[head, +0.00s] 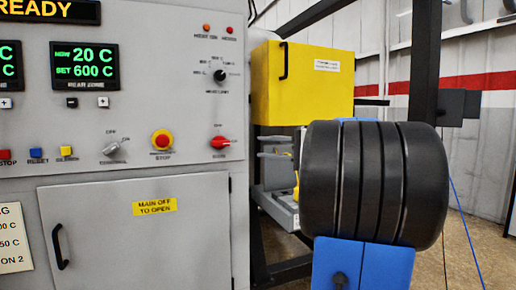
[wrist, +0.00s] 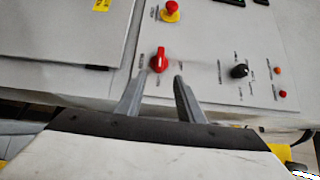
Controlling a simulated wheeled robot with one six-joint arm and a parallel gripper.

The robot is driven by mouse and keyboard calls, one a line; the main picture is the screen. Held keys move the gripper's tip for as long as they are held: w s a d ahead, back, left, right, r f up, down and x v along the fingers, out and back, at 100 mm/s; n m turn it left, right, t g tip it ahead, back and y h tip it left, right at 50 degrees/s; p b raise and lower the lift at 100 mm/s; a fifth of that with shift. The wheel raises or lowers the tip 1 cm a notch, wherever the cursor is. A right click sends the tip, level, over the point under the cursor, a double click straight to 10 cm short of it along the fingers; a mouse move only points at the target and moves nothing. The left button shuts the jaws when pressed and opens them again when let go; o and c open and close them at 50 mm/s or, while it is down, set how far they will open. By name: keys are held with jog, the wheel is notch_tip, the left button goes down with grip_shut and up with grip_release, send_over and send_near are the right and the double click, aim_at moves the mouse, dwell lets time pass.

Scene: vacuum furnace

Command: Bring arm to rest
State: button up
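My gripper (wrist: 159,77) is in the wrist view with its two grey fingers spread apart. Nothing is held between them. Beyond the fingertips, a red rotary switch (wrist: 159,60) on the grey panel shows in the gap; I cannot tell the exact distance. The same red switch (head: 219,142) is in the head view, low at the panel's right side, its handle turned slantwise to the right. In the head view my arm's dark, blue-ended link fills the lower right and hides much of what lies behind it. I cannot clearly make out the gripper there.
The furnace panel carries an emergency stop (head: 162,140), a grey switch (head: 115,147) and a black selector (head: 220,76). A shut cabinet door (head: 130,240) lies below. A yellow box (head: 302,85) stands right of the panel. Floor shows at far right.

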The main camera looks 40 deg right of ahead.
jog(key=shift+s+d, duration=0.2)
jog(key=shift+s, duration=0.15)
dwell(0.4)
jog(key=s+a+f+n+g+h, duration=0.15)
jog(key=s+a+f+g, duration=0.25)
jog(key=a+f, duration=0.65)
jog(key=s+a+f+n+g, duration=0.3)
jog(key=a+f+g, duration=0.35)
jog(key=a, duration=0.75)
jog(key=s+a+f+n+h, duration=0.3)
jog(key=s+f+n+h, duration=0.4)
jog(key=s+f, duration=1)
notch_tip(320, 180, down, 2)
jog(key=shift+s+a+n+g, duration=0.15)
jog(key=shift+s+n+g, duration=0.1)
jog(key=shift+n+g, duration=0.15)
